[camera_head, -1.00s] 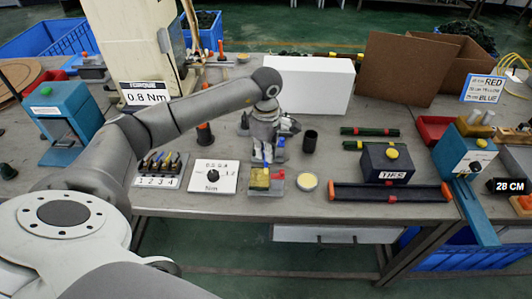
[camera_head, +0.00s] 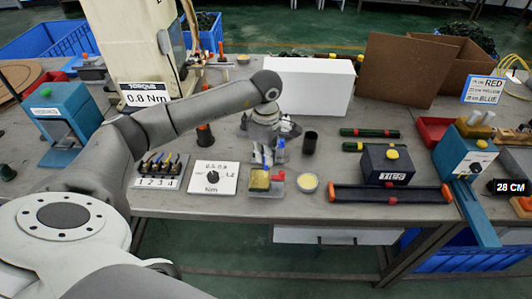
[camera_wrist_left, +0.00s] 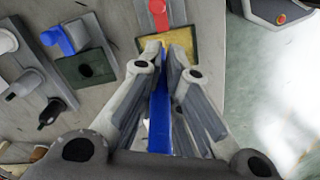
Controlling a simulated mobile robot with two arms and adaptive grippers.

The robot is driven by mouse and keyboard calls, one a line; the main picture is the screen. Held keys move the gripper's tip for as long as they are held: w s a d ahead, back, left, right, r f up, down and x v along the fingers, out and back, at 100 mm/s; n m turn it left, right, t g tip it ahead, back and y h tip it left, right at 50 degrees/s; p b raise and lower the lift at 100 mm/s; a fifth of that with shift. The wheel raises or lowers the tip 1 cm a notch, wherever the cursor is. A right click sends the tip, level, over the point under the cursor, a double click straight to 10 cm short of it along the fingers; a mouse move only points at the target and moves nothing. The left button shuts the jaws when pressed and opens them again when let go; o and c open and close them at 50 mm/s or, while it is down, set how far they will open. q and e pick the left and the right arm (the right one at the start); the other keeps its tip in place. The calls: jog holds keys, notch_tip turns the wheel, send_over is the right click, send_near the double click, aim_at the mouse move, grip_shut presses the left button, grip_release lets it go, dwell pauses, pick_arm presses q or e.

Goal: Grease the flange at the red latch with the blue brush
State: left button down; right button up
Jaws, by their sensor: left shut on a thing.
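My left gripper (camera_head: 262,160) hangs over the flange (camera_head: 259,181), a yellowish square plate near the table's front edge. The red latch (camera_head: 278,177) is at the flange's right side. In the left wrist view, my left gripper (camera_wrist_left: 165,52) is shut on the blue brush (camera_wrist_left: 158,115), whose blue handle runs between the fingers. The fingertips overlap the near edge of the flange (camera_wrist_left: 195,42), and the red latch (camera_wrist_left: 158,12) is beyond them. The bristles are hidden, so contact with the flange cannot be told. My right gripper is not in view.
A dark plate with a blue latch (camera_wrist_left: 75,38) is beside the flange. A round yellowish tin (camera_head: 307,183) sits to its right, a white dial box (camera_head: 213,178) to its left. A black cup (camera_head: 310,142) stands behind. Numbered tool rack (camera_head: 157,172) is further left.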

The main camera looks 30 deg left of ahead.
pick_arm(q)
jog(key=shift+r+p, duration=0.75)
jog(key=shift+r, duration=0.75)
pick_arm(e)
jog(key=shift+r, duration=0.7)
